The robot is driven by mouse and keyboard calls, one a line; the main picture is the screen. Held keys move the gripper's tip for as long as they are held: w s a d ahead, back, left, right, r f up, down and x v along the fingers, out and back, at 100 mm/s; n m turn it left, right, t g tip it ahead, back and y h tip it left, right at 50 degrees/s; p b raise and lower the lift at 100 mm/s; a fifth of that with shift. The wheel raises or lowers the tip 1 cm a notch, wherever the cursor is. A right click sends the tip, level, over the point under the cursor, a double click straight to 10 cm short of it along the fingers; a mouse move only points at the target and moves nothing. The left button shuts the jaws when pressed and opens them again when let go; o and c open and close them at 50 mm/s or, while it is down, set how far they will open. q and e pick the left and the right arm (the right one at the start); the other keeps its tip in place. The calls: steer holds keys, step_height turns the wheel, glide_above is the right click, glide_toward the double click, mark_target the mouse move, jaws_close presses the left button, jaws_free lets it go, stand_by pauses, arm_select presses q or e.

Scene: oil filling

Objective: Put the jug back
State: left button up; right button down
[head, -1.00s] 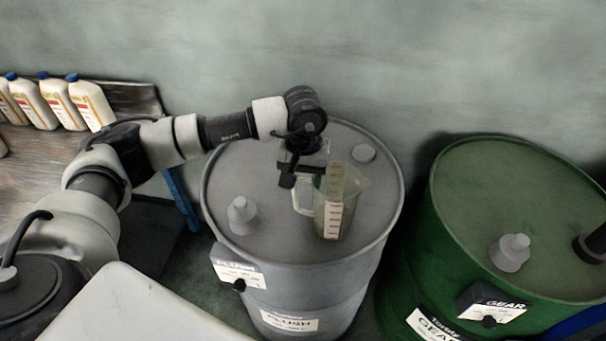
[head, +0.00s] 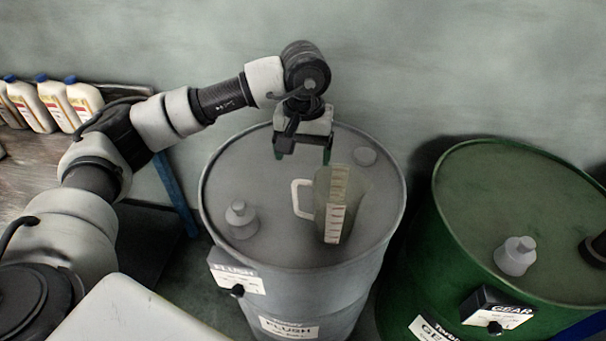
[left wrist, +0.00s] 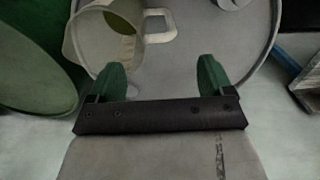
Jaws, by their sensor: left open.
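The clear measuring jug (head: 340,205) with a white handle and a marked scale stands upright on the lid of the grey FLUSH drum (head: 275,235). In the left wrist view the jug (left wrist: 108,38) is at the upper left, its handle pointing right. My left gripper (head: 302,158) is open and empty, above and behind the jug, apart from it. Its two green fingertips (left wrist: 162,75) show well separated in the left wrist view, with the handle beyond them. My right gripper is not in view.
A grey cap (head: 240,218) stands on the FLUSH drum's lid. The green GEAR drum (head: 530,190) is to the right, with its own grey cap (head: 515,256). White bottles (head: 58,103) stand on a wooden bench (head: 40,170) at the left. A wall is behind.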

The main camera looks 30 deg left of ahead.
arm_select(q)
step_height(320, 180, up, 5)
steer(key=shift+f+b, duration=0.1)
steer(key=shift+b, duration=0.3)
